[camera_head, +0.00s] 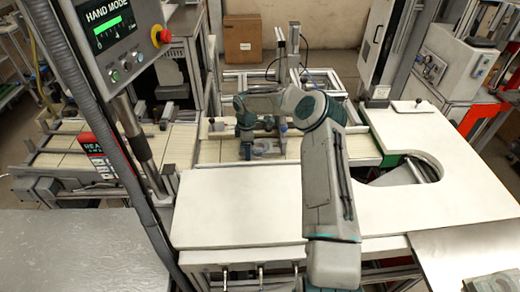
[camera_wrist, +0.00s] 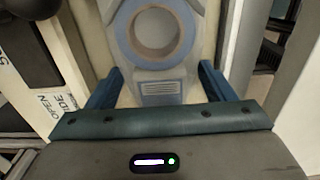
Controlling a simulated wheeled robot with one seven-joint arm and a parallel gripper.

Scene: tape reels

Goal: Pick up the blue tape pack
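A grey and pale-blue pack with a round opening ringed in blue (camera_wrist: 187,35), apparently the blue tape pack, fills the upper middle of the wrist view. My gripper (camera_wrist: 160,68) is open there, with one dark-blue finger on each side of the pack's near end. A gap shows between each finger and the pack, so it is not gripped. In the head view my gripper (camera_head: 246,150) is low over the pale conveyor, left of my arm's elbow. The pack is too small and too covered there to make out clearly.
A white worktop (camera_head: 238,205) lies in front of the conveyor (camera_head: 350,148). A white panel with a round cutout (camera_head: 450,195) is at right. A control screen (camera_head: 108,22) on a post stands at left. Metal posts (camera_head: 293,50) rise behind my gripper.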

